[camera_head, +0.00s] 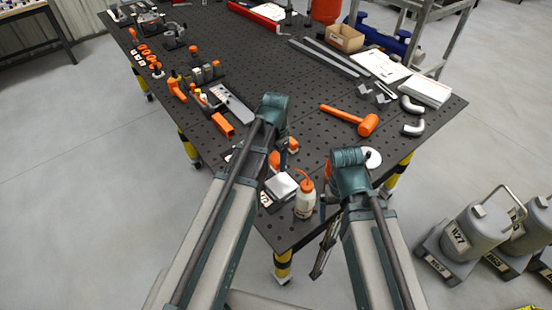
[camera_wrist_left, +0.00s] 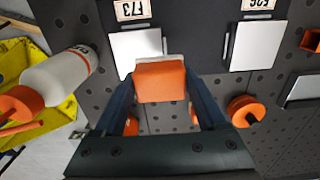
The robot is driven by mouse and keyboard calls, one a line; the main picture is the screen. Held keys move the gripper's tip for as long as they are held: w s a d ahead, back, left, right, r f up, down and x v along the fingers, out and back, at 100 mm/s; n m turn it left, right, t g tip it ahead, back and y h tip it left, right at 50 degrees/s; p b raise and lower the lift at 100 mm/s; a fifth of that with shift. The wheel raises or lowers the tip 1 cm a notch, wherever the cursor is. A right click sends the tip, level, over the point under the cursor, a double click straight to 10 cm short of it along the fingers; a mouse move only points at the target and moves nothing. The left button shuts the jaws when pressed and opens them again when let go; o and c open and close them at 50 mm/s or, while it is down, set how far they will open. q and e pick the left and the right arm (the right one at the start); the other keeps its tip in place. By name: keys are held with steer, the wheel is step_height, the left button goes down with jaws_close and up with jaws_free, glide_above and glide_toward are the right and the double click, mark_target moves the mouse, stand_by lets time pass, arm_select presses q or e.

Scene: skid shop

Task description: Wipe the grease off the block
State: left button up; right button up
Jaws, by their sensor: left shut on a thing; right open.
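My left gripper (camera_wrist_left: 160,88) is shut on an orange block-shaped wiper (camera_wrist_left: 160,82) with a pale edge along its far side. In the wrist view this wiper is beside the lower right corner of a silver-topped block (camera_wrist_left: 136,50); I cannot tell whether they touch. The same block (camera_head: 281,186) shows in the head view near the table corner. A second silver block (camera_wrist_left: 244,45) lies to the right. I make out no clear grease on either. In the head view my left gripper is mostly hidden by its arm. My right gripper (camera_head: 322,252) is open, hanging low by the table edge.
A white bottle with an orange cap (camera_head: 305,200) stands right beside the block; it also shows in the wrist view (camera_wrist_left: 58,78). The perforated table (camera_head: 290,80) holds an orange mallet (camera_head: 365,123), clamps and pipe elbows. Its middle is largely clear. Grey canisters (camera_head: 470,230) stand on the floor.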

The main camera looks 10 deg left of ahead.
arm_select(q)
step_height(320, 180, up, 3)
steer(key=p, duration=0.3)
steer(key=shift+r, duration=0.1)
steer(key=shift+d, duration=0.1)
stand_by(0.5)
